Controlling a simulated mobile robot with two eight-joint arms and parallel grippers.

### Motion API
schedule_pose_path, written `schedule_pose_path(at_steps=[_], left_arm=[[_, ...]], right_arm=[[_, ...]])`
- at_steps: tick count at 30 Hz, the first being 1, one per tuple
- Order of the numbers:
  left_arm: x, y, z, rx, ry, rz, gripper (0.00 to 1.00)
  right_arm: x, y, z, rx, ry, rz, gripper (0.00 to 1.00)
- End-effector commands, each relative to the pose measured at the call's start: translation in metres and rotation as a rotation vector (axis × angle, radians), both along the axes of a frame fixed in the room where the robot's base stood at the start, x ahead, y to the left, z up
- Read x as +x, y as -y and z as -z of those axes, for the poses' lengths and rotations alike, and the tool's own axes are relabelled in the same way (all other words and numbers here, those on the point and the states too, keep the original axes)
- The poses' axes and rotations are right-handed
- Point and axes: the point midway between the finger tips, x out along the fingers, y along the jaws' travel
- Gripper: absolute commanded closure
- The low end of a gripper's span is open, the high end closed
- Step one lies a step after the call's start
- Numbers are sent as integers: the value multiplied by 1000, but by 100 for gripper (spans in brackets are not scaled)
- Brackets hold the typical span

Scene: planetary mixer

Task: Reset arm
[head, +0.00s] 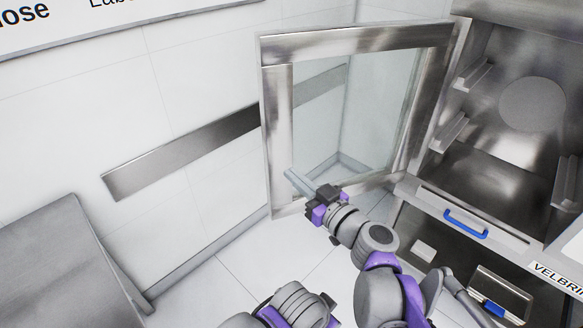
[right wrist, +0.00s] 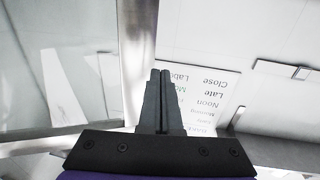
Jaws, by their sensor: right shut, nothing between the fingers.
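My right arm reaches up from the bottom of the head view, and its gripper (head: 290,173) is in front of the lower left part of the open glass door (head: 276,110). The fingers are shut and empty. In the right wrist view the two dark fingers (right wrist: 160,72) lie together, with the metal door frame (right wrist: 137,45) close on their left; I cannot tell whether they touch it. Part of my left arm shows at the bottom of the head view, but its gripper is out of the picture.
The steel cabinet interior (head: 490,135) stands open at the right, with side rails (head: 450,130) and a blue handle (head: 466,224) below. A grey box-like unit (head: 50,250) is at the lower left. A metal strip (head: 180,153) runs along the white wall. Floor shows between.

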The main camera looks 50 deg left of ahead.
Motion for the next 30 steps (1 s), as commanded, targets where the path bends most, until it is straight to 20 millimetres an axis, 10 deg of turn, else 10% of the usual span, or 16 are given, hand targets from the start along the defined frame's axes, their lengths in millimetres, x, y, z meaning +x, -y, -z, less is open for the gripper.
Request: schedule_pose_path(at_steps=[9, 23, 30], left_arm=[[0, 0, 2, 0, -1, 0, 50], [0, 0, 0, 0, 0, 0, 50], [3, 0, -18, 0, 7, 0, 50]], right_arm=[[-20, 53, 1, 0, 0, 2, 100], [-22, 69, 3, -17, -11, 7, 100], [-7, 182, 44, -298, -209, 165, 100]])
